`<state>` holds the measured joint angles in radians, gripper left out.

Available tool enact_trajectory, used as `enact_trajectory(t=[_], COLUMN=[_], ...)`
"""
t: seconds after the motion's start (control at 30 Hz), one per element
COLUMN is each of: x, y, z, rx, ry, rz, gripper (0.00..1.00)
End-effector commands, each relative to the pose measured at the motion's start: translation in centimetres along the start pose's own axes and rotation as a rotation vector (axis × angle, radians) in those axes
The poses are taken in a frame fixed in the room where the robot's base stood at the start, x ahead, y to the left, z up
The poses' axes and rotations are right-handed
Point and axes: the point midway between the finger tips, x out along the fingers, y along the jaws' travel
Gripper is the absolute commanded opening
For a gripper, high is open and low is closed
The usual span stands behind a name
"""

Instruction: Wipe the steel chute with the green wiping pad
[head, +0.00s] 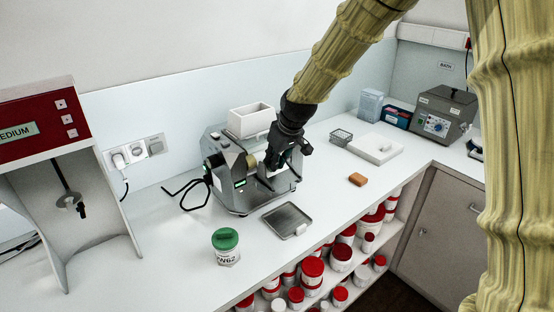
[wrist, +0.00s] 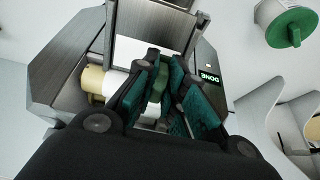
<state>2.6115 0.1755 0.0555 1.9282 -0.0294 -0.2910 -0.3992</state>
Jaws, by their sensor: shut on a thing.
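My gripper (head: 276,160) is at the front of the grey mill (head: 232,190), pointing down. In the wrist view my gripper (wrist: 165,95) is shut on the green wiping pad (wrist: 160,82), which shows only partly between the teal-faced fingers. The steel chute (wrist: 155,52) lies just beyond the fingertips, with raised side walls. In the head view my gripper largely hides the pad and part of the chute (head: 277,184). I cannot tell whether the pad touches the chute.
A steel tray (head: 288,220) lies in front of the mill, and a green-lidded jar (head: 226,247) stands left of it. A white hopper (head: 250,120) tops the mill. The front counter between is clear.

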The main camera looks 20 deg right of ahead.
Motion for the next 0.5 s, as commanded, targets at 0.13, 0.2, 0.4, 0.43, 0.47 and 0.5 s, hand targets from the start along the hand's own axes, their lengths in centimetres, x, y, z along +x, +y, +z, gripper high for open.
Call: enact_trajectory(t=[0.13, 0.2, 0.4, 0.43, 0.47, 0.5], x=[1.3, 1.1, 1.1, 1.1, 1.1, 1.1], y=[0.0, 0.0, 0.0, 0.1, 0.1, 0.1], z=[0.3, 1.0, 2.9, 3.1, 3.4, 3.7], rx=[0.001, 0.001, 0.002, 0.002, 0.002, 0.002], ry=[0.000, -0.001, -0.001, -0.001, -0.001, -0.001], rz=[0.000, -0.001, -0.001, -0.001, 0.000, 0.000], gripper=[0.00, 0.00, 0.00, 0.00, 0.00, 0.00])
